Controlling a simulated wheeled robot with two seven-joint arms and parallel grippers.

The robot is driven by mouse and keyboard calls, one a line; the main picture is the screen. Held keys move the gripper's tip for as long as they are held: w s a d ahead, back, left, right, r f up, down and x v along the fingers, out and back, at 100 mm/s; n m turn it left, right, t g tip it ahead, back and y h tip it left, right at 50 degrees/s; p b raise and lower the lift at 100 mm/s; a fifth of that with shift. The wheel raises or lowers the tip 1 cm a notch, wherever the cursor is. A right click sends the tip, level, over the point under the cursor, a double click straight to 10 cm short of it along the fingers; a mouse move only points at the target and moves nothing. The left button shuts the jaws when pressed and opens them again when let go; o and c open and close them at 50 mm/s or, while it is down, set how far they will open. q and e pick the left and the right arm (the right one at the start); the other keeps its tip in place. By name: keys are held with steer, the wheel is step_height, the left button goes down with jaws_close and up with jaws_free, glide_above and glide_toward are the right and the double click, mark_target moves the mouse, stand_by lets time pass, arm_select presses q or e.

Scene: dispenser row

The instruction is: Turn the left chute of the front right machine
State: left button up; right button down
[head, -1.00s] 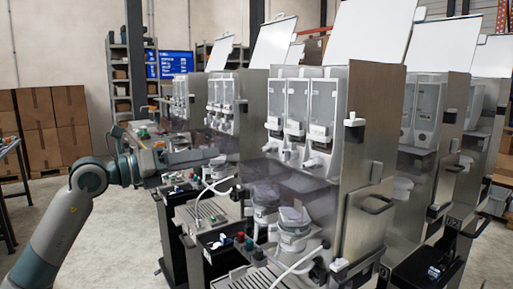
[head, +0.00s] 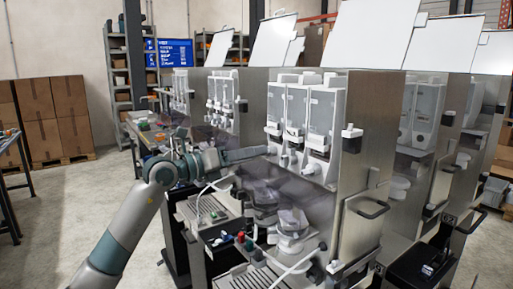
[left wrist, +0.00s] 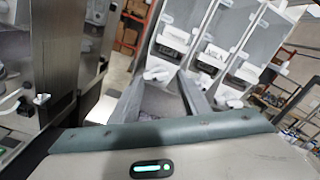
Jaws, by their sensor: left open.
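The front right machine (head: 357,180) is a tall steel dispenser with three clear canisters in a row and white chutes below them. Its left chute (left wrist: 158,74) is a small white spout under the leftmost canister in the left wrist view. My left gripper (head: 262,151) reaches in from the left at chute height, its tips close to the left chute in the head view. In the left wrist view the two grey fingers (left wrist: 168,84) are apart, with the left chute just beyond the gap between their tips. I cannot tell whether they touch it. My right gripper is not in view.
The middle canister (left wrist: 214,52) and the right one (left wrist: 258,62) stand close beside the left one. Below are a white cup-like part (head: 290,222), a hose and coloured knobs (head: 246,241). More machines stand behind and to the right. The floor at left is open.

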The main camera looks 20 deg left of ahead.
arm_select(q)
steer(key=shift+x, duration=1.05)
steer(key=shift+c, duration=0.3)
steer(key=c, duration=1)
steer(key=shift+s, duration=0.1)
